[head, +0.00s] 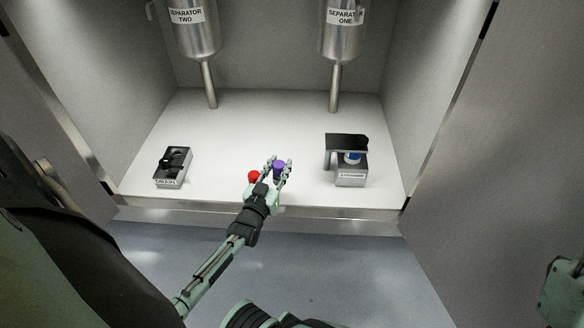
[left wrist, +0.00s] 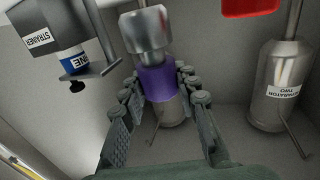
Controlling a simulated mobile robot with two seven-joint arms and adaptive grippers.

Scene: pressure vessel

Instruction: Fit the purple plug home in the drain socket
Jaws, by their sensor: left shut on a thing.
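The purple plug (head: 279,165) is in my left gripper (head: 278,168), near the front of the white cabinet floor. In the left wrist view the plug (left wrist: 158,82) has a purple band and a bare metal end, and the jointed fingers (left wrist: 160,95) are closed on it from both sides. I cannot tell whether the plug touches the floor. The drain socket block (head: 172,167), grey with a black top and a blurred label, stands to the left, apart from the gripper. My right gripper is not seen.
A red object (head: 253,175) is just left of the gripper. The strainer block (head: 350,178), with a blue-banded part (head: 352,158) under a black bracket, stands right. Separator two (head: 193,30) and separator one (head: 341,40) hang behind. The floor between gripper and drain block looks mostly clear.

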